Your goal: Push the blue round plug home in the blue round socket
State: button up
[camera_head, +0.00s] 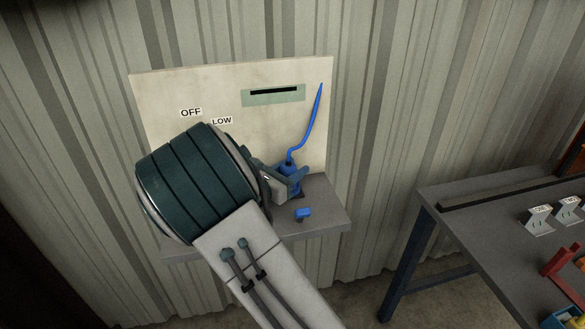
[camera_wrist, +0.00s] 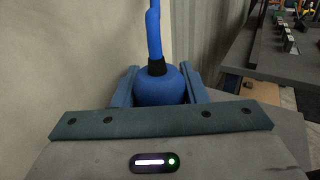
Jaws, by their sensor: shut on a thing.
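The blue round plug (camera_head: 291,171) has a black collar and a blue cable that rises from its top. My gripper (camera_head: 292,180) is shut on it above the grey shelf. The wrist view shows the rounded blue plug body (camera_wrist: 160,87) between the two fingers of my gripper (camera_wrist: 160,90), cable upward. The plug looks roughly upright. I cannot make out the blue round socket; the plug, my fingers and my arm hide what lies below. Whether the plug touches or sits in anything is not visible.
A small blue piece (camera_head: 303,214) lies on the shelf (camera_head: 325,214) just in front of the plug. A pale panel (camera_head: 230,83) with a dark slot and OFF and LOW labels stands behind. A grey workbench (camera_head: 470,225) with labelled parts is at the right.

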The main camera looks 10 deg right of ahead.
jog(key=shift+f, duration=0.5)
jog(key=o, duration=1.1)
jog(key=shift+s+r, duration=0.1)
jog(key=shift+a, duration=0.1)
jog(key=shift+s+a+b, duration=0.1)
jog(key=shift+a+b, duration=0.2)
jog(key=b+v, duration=0.1)
jog(key=v, duration=1.2)
jog(key=shift+s+d+b, duration=0.1)
jog(key=shift+s+b, duration=0.05)
jog(key=shift+b, duration=0.15)
